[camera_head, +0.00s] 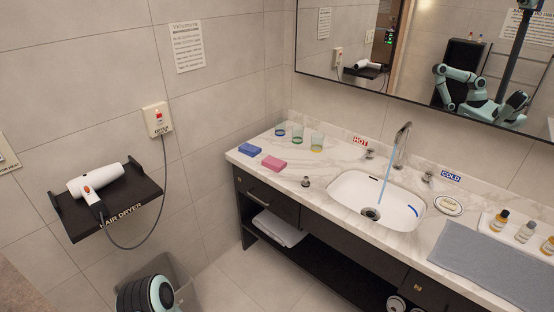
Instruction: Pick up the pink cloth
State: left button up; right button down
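The pink cloth (274,163) is a small flat folded rectangle lying on the left part of the marble counter (315,183), near its front edge. A similar blue cloth (249,149) lies just left of it and slightly apart. Nothing covers the pink cloth. Neither gripper shows directly in the head view. A part of my own arm, dark with a teal ring, shows at the bottom left edge, well away from the cloth. My arms are reflected in the mirror (365,45), too small to tell the grippers' state.
Several glasses (317,142) stand behind the cloths. A sink (376,198) with running water is to the right, with a small stopper (306,182) between. A wall shelf (130,195) with a white hair dryer (97,179) juts out at left.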

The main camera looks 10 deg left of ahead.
aim_at(276, 164)
jog(key=i+j+z, duration=0.6)
jog(key=j, duration=0.4)
jog(key=i+l, duration=0.05)
jog(key=i, duration=0.05)
